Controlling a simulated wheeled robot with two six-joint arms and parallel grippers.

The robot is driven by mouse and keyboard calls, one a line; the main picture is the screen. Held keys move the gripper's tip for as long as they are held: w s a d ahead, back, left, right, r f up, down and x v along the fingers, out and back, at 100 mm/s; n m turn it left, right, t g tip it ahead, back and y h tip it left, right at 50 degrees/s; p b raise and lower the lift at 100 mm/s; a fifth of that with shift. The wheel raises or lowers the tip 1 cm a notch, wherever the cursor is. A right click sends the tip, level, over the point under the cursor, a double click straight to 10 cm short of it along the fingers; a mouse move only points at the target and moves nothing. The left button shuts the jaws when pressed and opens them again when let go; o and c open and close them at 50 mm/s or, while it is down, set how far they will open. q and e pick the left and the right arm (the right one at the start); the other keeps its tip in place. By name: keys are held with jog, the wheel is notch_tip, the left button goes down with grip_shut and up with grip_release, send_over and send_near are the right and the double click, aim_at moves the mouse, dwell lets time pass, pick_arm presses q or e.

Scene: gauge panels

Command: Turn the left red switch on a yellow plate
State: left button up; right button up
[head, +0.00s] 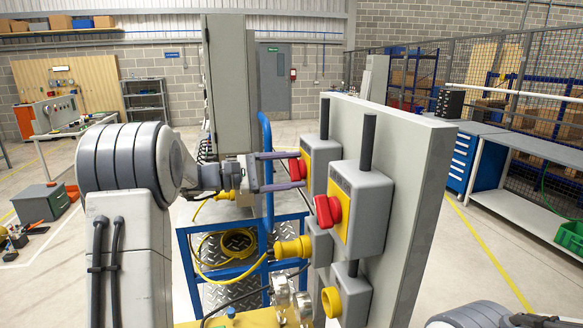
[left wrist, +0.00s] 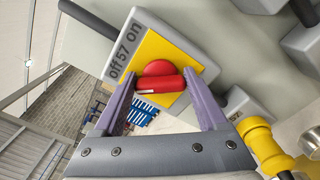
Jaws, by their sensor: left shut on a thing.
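The left red switch (head: 296,168) sits on a yellow plate on the farther grey box of the upright panel. In the left wrist view the red switch (left wrist: 158,78) stands on its yellow plate (left wrist: 158,48), beside the lettering "off 57 on". My left gripper (head: 302,170) reaches in from the left, its two purple fingers one above the other. In the left wrist view the fingertips (left wrist: 160,84) are at both ends of the red handle, shut on it. A second red switch (head: 328,209) is on the nearer box. My right gripper's fingers are out of view.
The grey panel (head: 420,170) also carries a yellow plug (head: 292,249) and a yellow ring socket (head: 332,301) below the switches. A blue trolley (head: 190,262) with a coiled yellow cable stands below my left gripper. A workbench (head: 525,145) is at the right.

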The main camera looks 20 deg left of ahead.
pick_arm(q)
jog(key=shift+a+n, duration=0.1)
jog(key=shift+n, duration=0.5)
jog(key=o, duration=1.3)
jog(key=shift+s+a+f, duration=0.1)
jog(key=shift+s+a, duration=0.1)
jog(key=shift+a, duration=0.15)
jog(key=b+v, duration=0.3)
jog(key=v, duration=0.6)
jog(key=shift+s+a+b, duration=0.25)
jog(key=shift+b, duration=0.05)
